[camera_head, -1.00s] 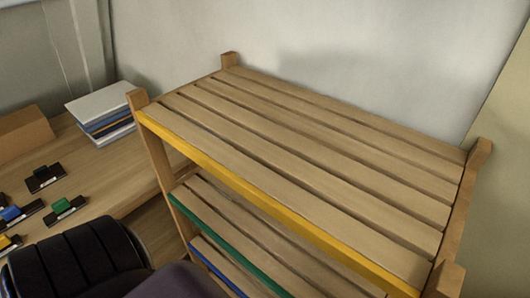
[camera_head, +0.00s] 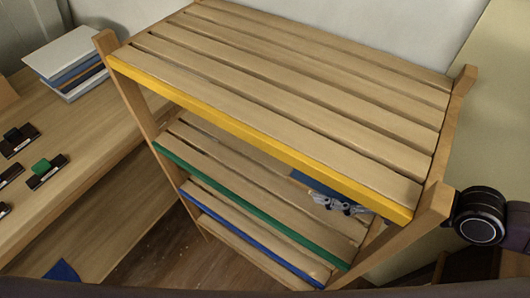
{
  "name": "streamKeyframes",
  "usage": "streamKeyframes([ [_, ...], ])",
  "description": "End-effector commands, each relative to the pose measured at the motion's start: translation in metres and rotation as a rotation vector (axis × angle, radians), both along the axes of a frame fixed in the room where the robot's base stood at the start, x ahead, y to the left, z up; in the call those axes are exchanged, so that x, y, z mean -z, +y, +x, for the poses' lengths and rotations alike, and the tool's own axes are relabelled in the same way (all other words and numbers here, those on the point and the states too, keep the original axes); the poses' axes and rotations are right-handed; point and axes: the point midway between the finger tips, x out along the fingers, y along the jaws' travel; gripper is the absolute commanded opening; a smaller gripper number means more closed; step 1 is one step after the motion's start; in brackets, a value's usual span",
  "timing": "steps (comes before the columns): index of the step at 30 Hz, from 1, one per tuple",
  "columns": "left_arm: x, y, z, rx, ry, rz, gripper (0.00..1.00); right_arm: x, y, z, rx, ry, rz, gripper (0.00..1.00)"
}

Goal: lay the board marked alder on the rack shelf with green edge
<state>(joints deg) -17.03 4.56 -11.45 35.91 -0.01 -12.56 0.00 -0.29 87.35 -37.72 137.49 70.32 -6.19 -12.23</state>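The wooden slatted rack has a top shelf with a yellow edge (camera_head: 260,130), a shelf with a green edge (camera_head: 250,208) below it, and a blue-edged shelf (camera_head: 250,238) lower still. A grey gripper (camera_head: 337,204), apparently my right, is inside the rack at the right end of the green-edged shelf, partly hidden under the top shelf. A dark blue flat piece (camera_head: 305,180) shows beside it. I cannot read any marking on it, nor tell whether it is gripped. My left gripper is out of view.
The rack's right front post (camera_head: 432,205) stands beside my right arm's black joint (camera_head: 480,217). At left, a wooden desk (camera_head: 85,135) holds a stack of boards or books (camera_head: 68,62) and small dark blocks (camera_head: 47,172). The top shelf is bare.

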Motion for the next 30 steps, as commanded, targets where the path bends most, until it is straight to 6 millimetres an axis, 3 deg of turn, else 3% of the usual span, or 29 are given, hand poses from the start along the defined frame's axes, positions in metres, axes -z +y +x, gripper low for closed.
streamKeyframes([
  [14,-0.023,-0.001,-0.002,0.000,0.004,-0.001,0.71,-0.005,0.052,0.037,0.003,-0.007,0.003,0.26],
  [30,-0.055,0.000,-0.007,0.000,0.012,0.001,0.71,-0.004,0.129,0.089,0.003,-0.005,-0.001,0.26],
])
